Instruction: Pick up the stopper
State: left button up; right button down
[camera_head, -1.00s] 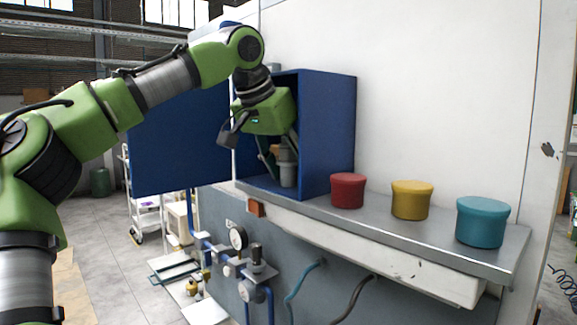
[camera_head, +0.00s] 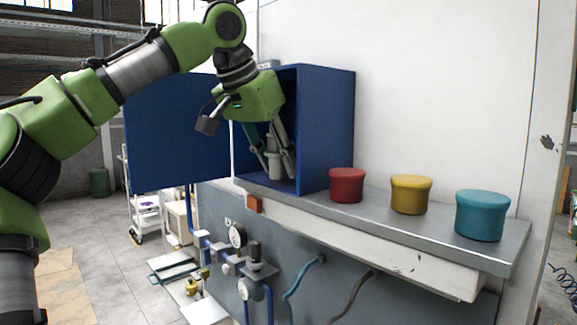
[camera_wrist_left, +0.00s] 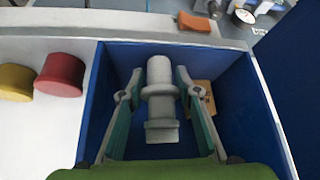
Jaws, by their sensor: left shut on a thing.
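The stopper looks like a grey stepped cylinder (camera_wrist_left: 160,98) with a collar around its middle. It is inside the blue cabinet (camera_head: 327,130), and shows in the head view too (camera_head: 274,166). My left gripper (camera_wrist_left: 160,88) reaches in through the cabinet's open front. Its two fingers are shut on the stopper, one on each side near the collar. It also shows in the head view (camera_head: 270,150). I cannot tell whether the stopper's lower end touches the cabinet floor. My right gripper is in neither view.
The cabinet's blue door (camera_head: 178,135) stands open on the left. Red (camera_head: 347,186), yellow (camera_head: 411,195) and teal (camera_head: 482,216) round pots stand on the grey shelf (camera_head: 505,251) to the right. An orange block (camera_head: 254,205) is at the shelf's front edge. Gauges and pipes are below.

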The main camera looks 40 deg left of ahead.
pick_arm(q)
jog(key=s+d+b, duration=0.3)
jog(key=s, duration=2.4)
jog(key=w+a+r+b+x, duration=0.1)
jog(key=a+b+x, duration=0.1)
jog(key=x, duration=1.4)
jog(key=w+a+r+b+x, duration=0.1)
jog(key=x, duration=1.4)
jog(key=w+d+f+m+h+b, duration=0.1)
jog(key=w+d+f+m+b, duration=0.1)
jog(key=d+f, duration=0.5)
jog(key=w+d+f+m+h+b, duration=0.1)
jog(key=w+d+f+m+b, duration=0.1)
jog(key=w+d+f+b, duration=0.2)
jog(key=w+d+f+m+h+b, duration=0.1)
jog(key=w+d+f+m+b, duration=0.1)
jog(key=w+d+f, duration=0.5)
jog(key=shift+w+d+f+g+b, duration=0.1)
jog(key=shift+d+f+b, duration=0.1)
jog(key=shift+d+f, duration=0.65)
jog(key=shift+w+d+f+g+b, duration=0.15)
jog(key=shift+d+f, duration=0.45)
jog(key=shift+f, duration=0.45)
jog(key=shift+d+f+g+b, duration=0.1)
jog(key=shift+d+f+b, duration=0.1)
jog(key=shift+d+f, duration=0.6)
jog(key=shift+a, duration=0.1)
jog(key=shift+p, duration=0.6)
